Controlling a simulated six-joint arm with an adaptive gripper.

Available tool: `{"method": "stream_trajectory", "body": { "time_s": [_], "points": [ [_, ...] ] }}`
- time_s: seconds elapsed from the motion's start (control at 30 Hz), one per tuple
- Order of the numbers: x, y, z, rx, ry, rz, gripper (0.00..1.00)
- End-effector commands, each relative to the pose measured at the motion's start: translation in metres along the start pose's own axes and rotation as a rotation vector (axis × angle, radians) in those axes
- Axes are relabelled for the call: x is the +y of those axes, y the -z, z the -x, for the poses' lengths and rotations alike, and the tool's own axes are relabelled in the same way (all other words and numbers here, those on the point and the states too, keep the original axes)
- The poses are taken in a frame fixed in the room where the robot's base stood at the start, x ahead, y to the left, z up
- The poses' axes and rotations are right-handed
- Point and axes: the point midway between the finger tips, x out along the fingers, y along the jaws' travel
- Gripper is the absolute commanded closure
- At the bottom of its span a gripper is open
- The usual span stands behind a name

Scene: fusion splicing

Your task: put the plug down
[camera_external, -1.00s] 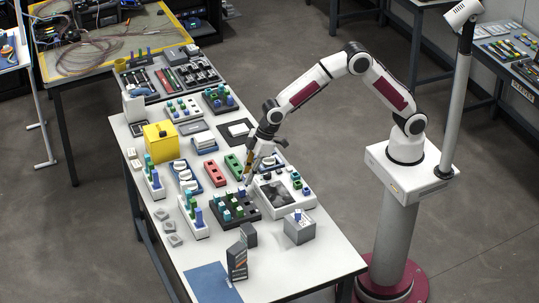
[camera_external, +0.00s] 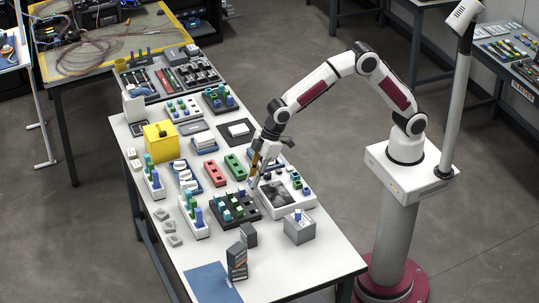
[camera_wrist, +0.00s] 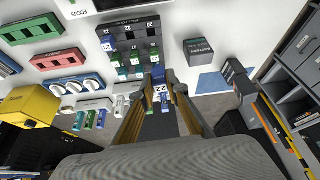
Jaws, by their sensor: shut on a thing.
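My gripper (camera_external: 256,183) points down over the table, just behind the dark plug rack (camera_external: 246,211). In the wrist view my gripper (camera_wrist: 160,93) is shut on a blue plug (camera_wrist: 159,73) with a white label reading 22. The plug sits between the two tan fingers, its lower part hidden. The dark rack (camera_wrist: 128,31), marked PLUGS, stands beyond the fingertips and holds several green and blue plugs in labelled sockets. In the outside view the held plug is too small to tell apart clearly.
The white panel with a screen (camera_external: 278,195) stands right of the rack. A grey box (camera_external: 299,229) and a dark box (camera_external: 248,235) stand in front. Red (camera_external: 214,173) and green (camera_external: 235,167) blocks lie behind.

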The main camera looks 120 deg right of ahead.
Motion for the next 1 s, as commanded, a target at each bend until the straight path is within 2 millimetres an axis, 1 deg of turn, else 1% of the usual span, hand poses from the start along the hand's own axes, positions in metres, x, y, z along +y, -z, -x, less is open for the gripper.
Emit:
{"method": "stream_trajectory", "body": {
  "time_s": [0.03, 0.13, 0.23, 0.4, 0.53, 0.6, 0.7, 0.83, 1.0],
  "points": [
    [-0.016, 0.002, 0.009, 0.002, 0.009, 0.021, 1.00],
    [-0.046, 0.000, 0.024, 0.003, 0.026, 0.062, 1.00],
    [-0.075, -0.007, 0.040, 0.002, 0.045, 0.105, 1.00],
    [-0.118, -0.026, 0.064, 0.000, 0.074, 0.174, 1.00],
    [-0.145, -0.045, 0.079, 0.000, 0.094, 0.221, 1.00],
    [-0.156, -0.057, 0.085, 0.000, 0.103, 0.243, 1.00],
    [-0.165, -0.072, 0.091, -0.002, 0.113, 0.264, 1.00],
    [-0.165, -0.086, 0.090, -0.003, 0.116, 0.272, 1.00],
    [-0.164, -0.095, 0.086, -0.002, 0.118, 0.277, 1.00]
  ]
}}
